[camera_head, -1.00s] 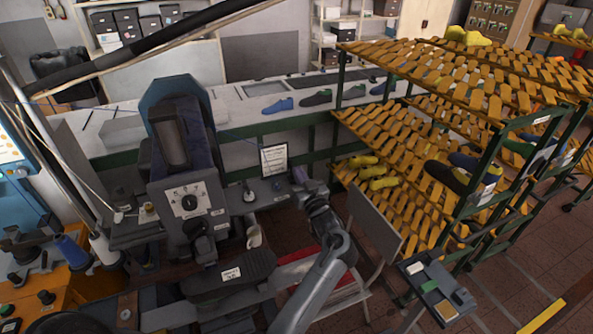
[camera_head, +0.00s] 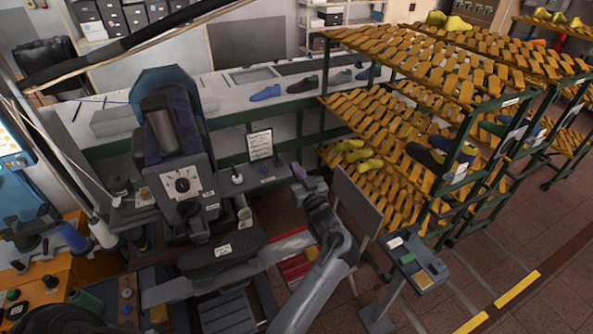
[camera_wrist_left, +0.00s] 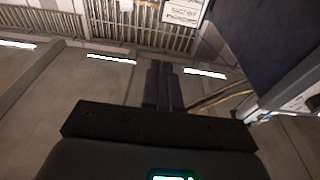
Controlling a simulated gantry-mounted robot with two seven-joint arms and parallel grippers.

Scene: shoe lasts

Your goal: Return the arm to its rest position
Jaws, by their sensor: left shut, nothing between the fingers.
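My left arm (camera_head: 325,250) comes up from the bottom middle in the head view, bent at the wrist. Its gripper (camera_head: 299,173) points up and away, near the right end of the grey machine's shelf, and holds nothing. In the left wrist view the two dark fingers (camera_wrist_left: 163,85) lie together with no object between them. Whether the gripper touches the shelf cannot be told. My right gripper is not in view.
A dark machine (camera_head: 178,175) stands left of the arm. A grey panel (camera_head: 355,208) and a small tray stand (camera_head: 418,263) are close on its right. Orange shoe racks (camera_head: 400,125) fill the right side. A bench (camera_head: 225,92) with shoes runs behind. Floor at the lower right is open.

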